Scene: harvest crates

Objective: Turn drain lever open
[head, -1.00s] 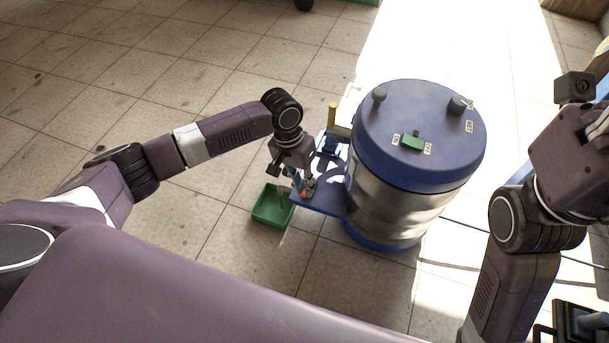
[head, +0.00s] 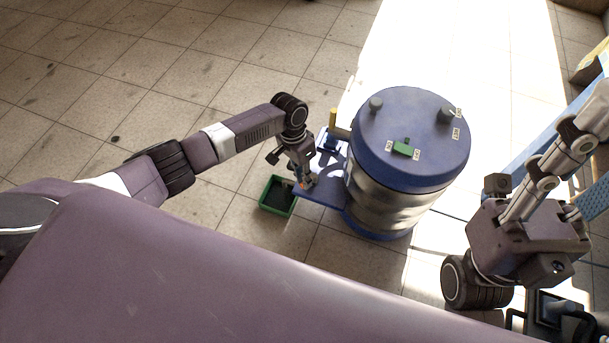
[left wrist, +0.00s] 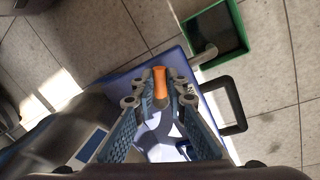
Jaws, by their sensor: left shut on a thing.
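The drain lever shows as an orange handle (left wrist: 160,82) in the left wrist view, between the fingertips of my left gripper (left wrist: 160,98). The gripper is shut on it. In the head view my left gripper (head: 304,181) reaches down at the blue stand beside the drum, and only a speck of orange shows there. A grey drain spout (left wrist: 202,56) points toward a green tray (left wrist: 186,32). The drum (head: 385,205) is steel with a blue lid. My right gripper (head: 550,180) is raised at the right edge, its fingertips not clear.
The green tray (head: 264,203) sits on the tiled floor by the blue stand (head: 322,194). A yellow post (head: 333,118) stands behind the stand. Floor at the left is open.

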